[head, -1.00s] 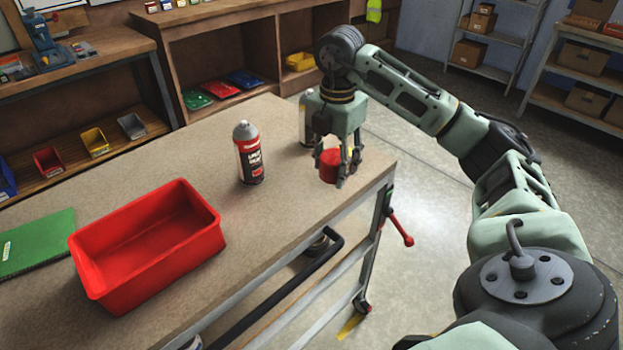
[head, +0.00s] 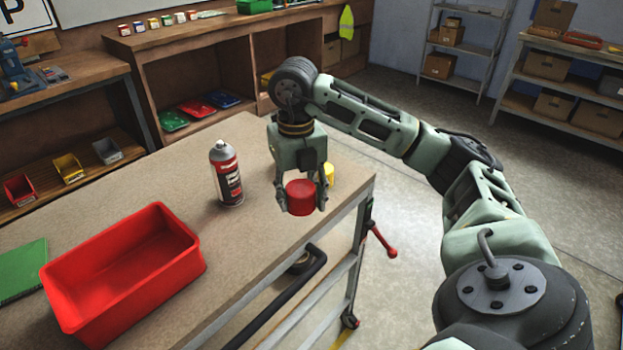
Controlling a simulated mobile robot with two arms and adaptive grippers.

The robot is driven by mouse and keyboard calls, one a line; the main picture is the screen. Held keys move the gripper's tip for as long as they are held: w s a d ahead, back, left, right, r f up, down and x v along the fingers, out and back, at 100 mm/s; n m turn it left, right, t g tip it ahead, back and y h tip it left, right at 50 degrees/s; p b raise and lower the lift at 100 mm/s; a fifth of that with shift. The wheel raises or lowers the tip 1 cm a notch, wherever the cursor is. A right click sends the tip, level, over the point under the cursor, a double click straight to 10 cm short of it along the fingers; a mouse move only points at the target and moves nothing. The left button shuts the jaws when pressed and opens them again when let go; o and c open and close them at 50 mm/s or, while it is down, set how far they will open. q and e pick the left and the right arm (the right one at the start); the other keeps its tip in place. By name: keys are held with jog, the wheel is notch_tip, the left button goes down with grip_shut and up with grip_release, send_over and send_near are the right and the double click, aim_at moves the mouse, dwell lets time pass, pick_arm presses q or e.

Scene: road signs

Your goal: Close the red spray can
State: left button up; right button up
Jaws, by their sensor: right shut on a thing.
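The red spray can (head: 228,178), with a red, black and white label and a bare grey top, stands upright and uncapped on the workbench. My right gripper (head: 301,204) points down to the right of the can, shut on a red cap (head: 301,196). The cap is held apart from the can, near the bench's right front edge. My left gripper is not in view.
A red bin (head: 125,270) stands at the bench's (head: 150,185) front left, beside a green book (head: 20,268). A yellow object (head: 328,173) shows partly behind my right gripper. The bench top around the can is clear.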

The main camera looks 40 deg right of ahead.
jog(key=s+a+f+m, duration=0.2)
jog(key=s+a+m, duration=0.2)
jog(key=a+m, duration=0.5)
jog(key=s+a+f+m, duration=0.2)
jog(key=a+m, duration=0.6)
jog(key=m, duration=1.4)
jog(key=shift+s+a+f, duration=0.35)
jog(key=shift+s+a, duration=0.05)
jog(key=shift+s, duration=0.75)
